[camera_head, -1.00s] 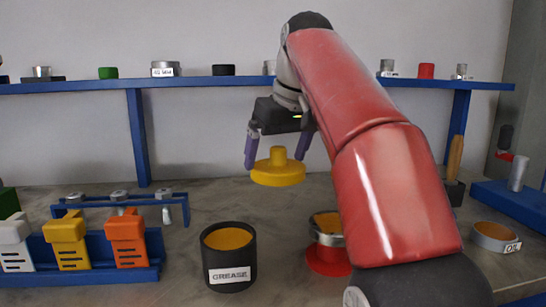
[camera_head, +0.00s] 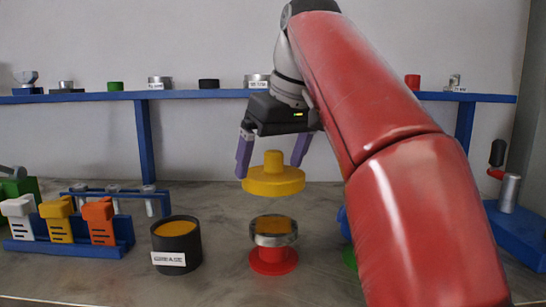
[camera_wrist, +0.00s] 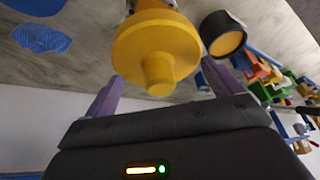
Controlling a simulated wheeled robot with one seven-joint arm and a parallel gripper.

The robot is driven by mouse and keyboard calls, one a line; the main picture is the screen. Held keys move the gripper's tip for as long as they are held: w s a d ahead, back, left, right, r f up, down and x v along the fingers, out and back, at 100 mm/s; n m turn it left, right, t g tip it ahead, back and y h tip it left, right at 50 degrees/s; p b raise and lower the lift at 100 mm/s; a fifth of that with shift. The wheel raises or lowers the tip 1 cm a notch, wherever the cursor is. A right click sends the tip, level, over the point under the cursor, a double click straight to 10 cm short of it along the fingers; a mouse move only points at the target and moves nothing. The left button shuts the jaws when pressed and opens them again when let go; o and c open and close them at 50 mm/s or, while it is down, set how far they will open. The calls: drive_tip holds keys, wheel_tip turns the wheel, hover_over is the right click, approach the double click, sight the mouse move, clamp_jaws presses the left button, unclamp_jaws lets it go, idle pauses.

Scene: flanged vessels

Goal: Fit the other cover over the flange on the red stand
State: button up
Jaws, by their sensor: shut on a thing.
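My gripper (camera_head: 272,158) is shut on a yellow round cover (camera_head: 273,182) with a knob on top. The cover hangs level, knob up. It also shows in the wrist view (camera_wrist: 157,50) between the purple fingers. The red stand (camera_head: 273,262) is on the table below it, carrying a silver ring-like flange (camera_head: 274,240) with an orange-yellow top. In the head view the cover is above the flange, with a clear gap between them. How well they line up in depth, I cannot tell.
A black grease can (camera_head: 177,257) stands left of the red stand. A blue rack (camera_head: 70,250) with white, yellow and orange blocks is farther left. A blue shelf (camera_head: 200,95) with small items runs behind. My arm partly hides blue and green things right of the stand.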

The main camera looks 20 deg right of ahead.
drive_tip(key=b, duration=0.4)
hover_over(268, 221)
drive_tip(key=s, duration=0.1)
drive_tip(key=shift+s+d+f, duration=0.1)
drive_tip(key=shift+d+f, duration=0.05)
drive_tip(key=shift+f, duration=1)
drive_tip(key=shift+s+d+f, duration=0.1)
drive_tip(key=shift+f, duration=1.05)
drive_tip(key=shift+f, duration=0.2)
drive_tip(key=shift+f+b, duration=1.35)
drive_tip(key=shift+f, duration=0.65)
drive_tip(key=o, duration=0.7)
drive_tip(key=shift+r, duration=0.15)
